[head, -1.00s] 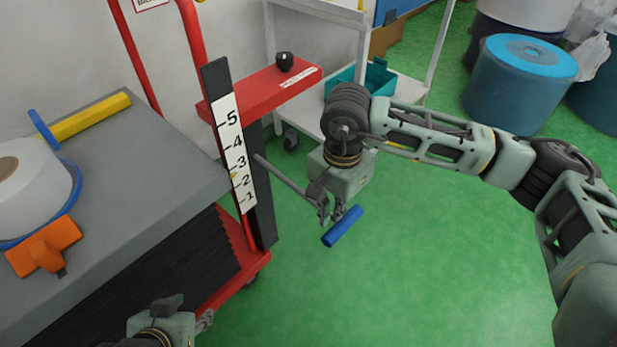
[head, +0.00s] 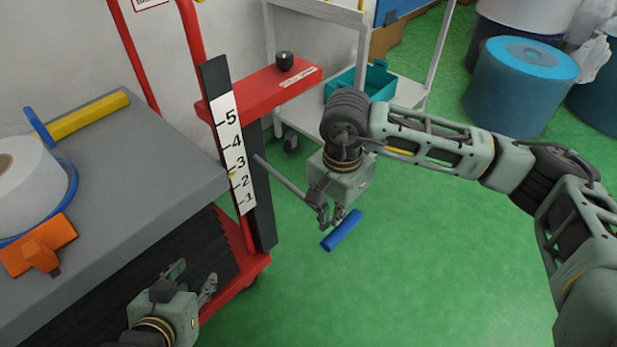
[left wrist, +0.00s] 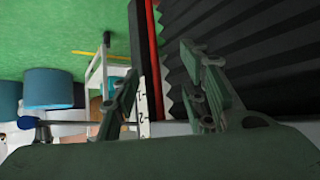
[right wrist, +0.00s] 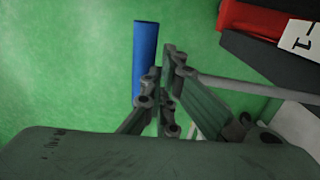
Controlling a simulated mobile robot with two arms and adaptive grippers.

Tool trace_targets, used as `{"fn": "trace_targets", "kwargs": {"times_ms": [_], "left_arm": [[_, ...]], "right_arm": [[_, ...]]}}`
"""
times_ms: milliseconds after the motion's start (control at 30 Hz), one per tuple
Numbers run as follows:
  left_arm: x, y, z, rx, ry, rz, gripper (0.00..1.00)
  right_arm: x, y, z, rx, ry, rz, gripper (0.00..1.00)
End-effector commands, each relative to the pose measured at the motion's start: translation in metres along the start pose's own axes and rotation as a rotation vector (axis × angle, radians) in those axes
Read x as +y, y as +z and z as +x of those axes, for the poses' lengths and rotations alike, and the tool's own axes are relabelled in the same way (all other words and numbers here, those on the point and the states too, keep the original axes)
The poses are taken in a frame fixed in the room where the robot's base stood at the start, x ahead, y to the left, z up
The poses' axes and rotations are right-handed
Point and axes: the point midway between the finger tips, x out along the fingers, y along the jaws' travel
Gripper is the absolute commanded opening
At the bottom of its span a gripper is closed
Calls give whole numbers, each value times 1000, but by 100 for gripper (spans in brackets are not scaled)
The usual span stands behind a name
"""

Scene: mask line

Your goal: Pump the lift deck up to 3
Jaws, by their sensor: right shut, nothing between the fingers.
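The lift deck (head: 150,150) is a grey platform over black bellows (head: 165,265). Its upright scale (head: 237,150) is numbered 1 to 5, and a small yellow pointer (head: 232,175) sits between 2 and 3, near 3. A grey pump lever (head: 282,178) slopes down from the post to a blue handle (head: 343,230). My right gripper (head: 328,216) is shut and empty beside the handle; in the right wrist view its fingers (right wrist: 160,78) are right of the blue bar. I cannot tell whether they touch it. My left gripper (head: 192,276) is open beside the bellows.
A white roll (head: 35,185), an orange tool (head: 40,246) and a yellow bar (head: 90,115) lie on the deck. A red bracket with a black knob (head: 284,61) stands behind the scale. Green floor right of the handle is clear.

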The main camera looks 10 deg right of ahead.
Motion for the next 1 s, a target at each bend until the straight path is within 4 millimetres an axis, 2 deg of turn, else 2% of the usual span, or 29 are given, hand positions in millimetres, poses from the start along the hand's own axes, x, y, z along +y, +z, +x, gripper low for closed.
{"fn": "trace_targets", "kwargs": {"times_ms": [1000], "left_arm": [[9, -71, 1, 330, 20, 2, 40]], "right_arm": [[0, 0, 17, 0, 2, 0, 0]]}}
